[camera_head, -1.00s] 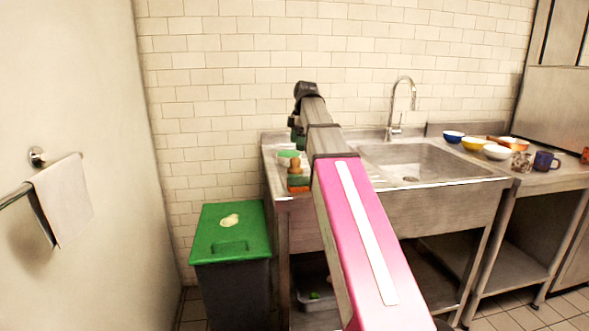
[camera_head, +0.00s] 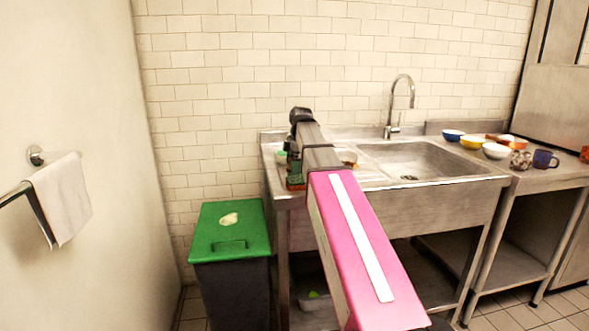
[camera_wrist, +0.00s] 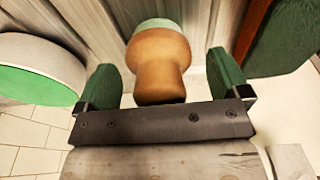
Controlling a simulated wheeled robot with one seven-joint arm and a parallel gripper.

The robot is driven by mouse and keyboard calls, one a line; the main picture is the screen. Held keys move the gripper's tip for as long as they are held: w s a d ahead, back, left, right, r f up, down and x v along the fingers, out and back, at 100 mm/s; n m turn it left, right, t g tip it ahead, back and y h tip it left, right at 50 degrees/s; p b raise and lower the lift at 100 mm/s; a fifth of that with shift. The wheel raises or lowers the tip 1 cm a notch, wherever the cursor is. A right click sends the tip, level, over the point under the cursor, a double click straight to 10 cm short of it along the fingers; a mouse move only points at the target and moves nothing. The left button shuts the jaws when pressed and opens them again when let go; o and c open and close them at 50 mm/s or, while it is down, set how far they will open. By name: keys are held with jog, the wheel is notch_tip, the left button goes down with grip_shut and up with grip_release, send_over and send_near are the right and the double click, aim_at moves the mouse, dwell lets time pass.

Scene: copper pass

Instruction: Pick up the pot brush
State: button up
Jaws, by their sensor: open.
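The pot brush (camera_wrist: 158,62) shows in the wrist view as a rounded wooden knob with a pale green part beyond it. It sits between the two green fingers of my open gripper (camera_wrist: 164,72), with a gap visible on both sides. The fingers do not appear to grip it. In the head view my arm's end is low over the left end of the sink counter (camera_head: 375,183), and the brush is mostly hidden there.
A round white-rimmed green thing (camera_wrist: 38,78) lies left of the gripper in the wrist view. A dark green block with an orange-brown side (camera_wrist: 283,35) is close on the right. A green-lidded bin (camera_head: 230,235) stands left of the counter. Bowls (camera_head: 472,143) are far right.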

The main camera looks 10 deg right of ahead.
jog(key=c, duration=1.1)
jog(key=shift+r, duration=0.15)
jog(key=shift+r, duration=0.55)
notch_tip(320, 180, up, 3)
jog(key=shift+w+f, duration=0.1)
jog(key=shift+f, duration=0.05)
jog(key=s+a+r, duration=0.2)
jog(key=s, duration=0.1)
jog(key=s+a+r, duration=0.2)
jog(key=a, duration=0.1)
jog(key=s+a+r, duration=0.3)
jog(key=shift+s, duration=0.3)
